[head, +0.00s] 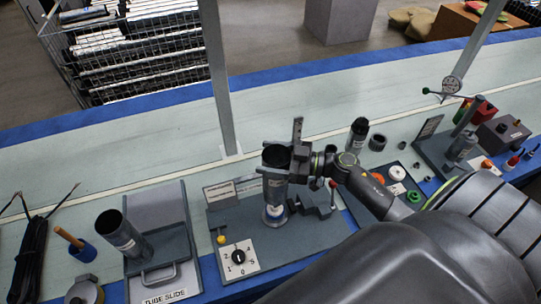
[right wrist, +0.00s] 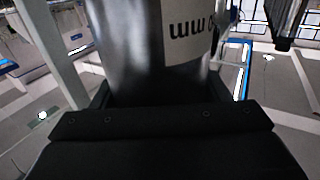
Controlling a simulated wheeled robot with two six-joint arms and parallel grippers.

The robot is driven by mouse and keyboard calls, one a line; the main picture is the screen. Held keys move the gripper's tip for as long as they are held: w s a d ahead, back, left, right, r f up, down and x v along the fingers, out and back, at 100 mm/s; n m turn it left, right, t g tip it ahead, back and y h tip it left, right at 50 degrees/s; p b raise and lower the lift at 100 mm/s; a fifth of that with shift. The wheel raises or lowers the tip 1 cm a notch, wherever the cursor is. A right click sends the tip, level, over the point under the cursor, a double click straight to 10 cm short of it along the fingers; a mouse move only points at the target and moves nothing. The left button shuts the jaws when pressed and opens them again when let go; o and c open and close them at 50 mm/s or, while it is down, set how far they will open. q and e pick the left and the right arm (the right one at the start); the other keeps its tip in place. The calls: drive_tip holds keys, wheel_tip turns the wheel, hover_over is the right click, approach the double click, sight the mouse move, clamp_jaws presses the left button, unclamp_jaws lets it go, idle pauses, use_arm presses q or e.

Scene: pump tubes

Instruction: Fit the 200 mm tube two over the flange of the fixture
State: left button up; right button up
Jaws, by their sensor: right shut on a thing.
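A dark grey, open-topped tube (head: 274,185) stands roughly upright over the fixture (head: 310,233). My right gripper (head: 289,160) is shut around its upper part, and the arm reaches in from the right. In the right wrist view the held tube (right wrist: 135,50) fills the space between the fingers. Its white label shows upside down, ending in "0 mm", partly cut off. My left gripper is not in view.
A second dark tube (head: 122,236) leans in the tube slide (head: 172,215) at left. A dial (head: 238,257) and yellow knob (head: 221,239) sit at the fixture's front left. A grey post rises behind.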

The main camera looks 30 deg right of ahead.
sight(271, 187)
wheel_tip(271, 187, down, 13)
drive_tip(key=b, duration=0.8)
drive_tip(key=shift+f, duration=0.2)
idle(3.9)
drive_tip(key=o, duration=1.8)
drive_tip(key=shift+f, duration=0.1)
drive_tip(key=shift+s+d, duration=0.1)
drive_tip(key=shift+b+v, duration=1.75)
drive_tip(key=shift+v, duration=6.8)
